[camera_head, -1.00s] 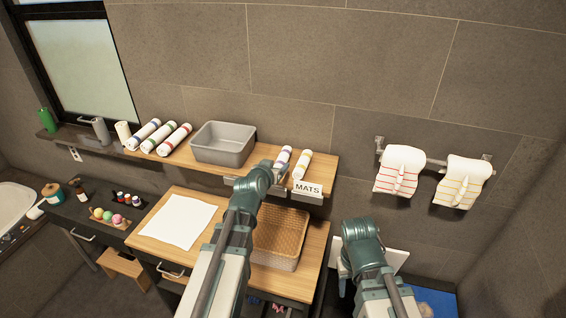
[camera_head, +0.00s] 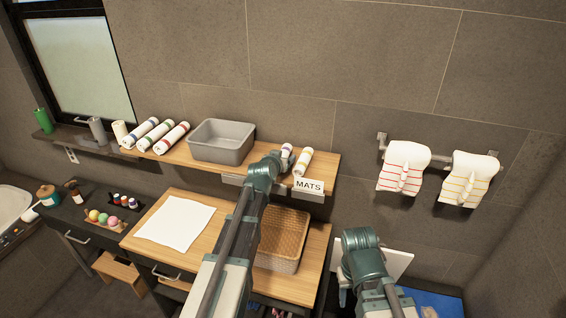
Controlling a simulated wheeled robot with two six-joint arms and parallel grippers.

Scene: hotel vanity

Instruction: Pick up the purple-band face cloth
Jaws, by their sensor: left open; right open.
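The purple-band face cloth (camera_head: 287,153) is a small white roll on the wooden shelf, with purple showing near its upper end. My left arm hides its lower part. A similar white roll with an orange-yellow band (camera_head: 301,163) lies just to its right. My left gripper (camera_head: 270,162) is at the shelf's front, beside and in front of the purple-band cloth. Its fingers are mostly hidden behind the wrist, and I cannot see whether they touch the cloth. My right gripper (camera_head: 359,240) is lower right, below the shelf and away from the cloths, its fingers hidden.
A grey bin (camera_head: 222,142) and several larger banded rolls (camera_head: 160,138) share the shelf (camera_head: 185,150). A MATS label (camera_head: 309,186) hangs at its front edge. Below are a wicker basket (camera_head: 281,240) and white sheet (camera_head: 175,222). Striped towels (camera_head: 403,168) hang at right.

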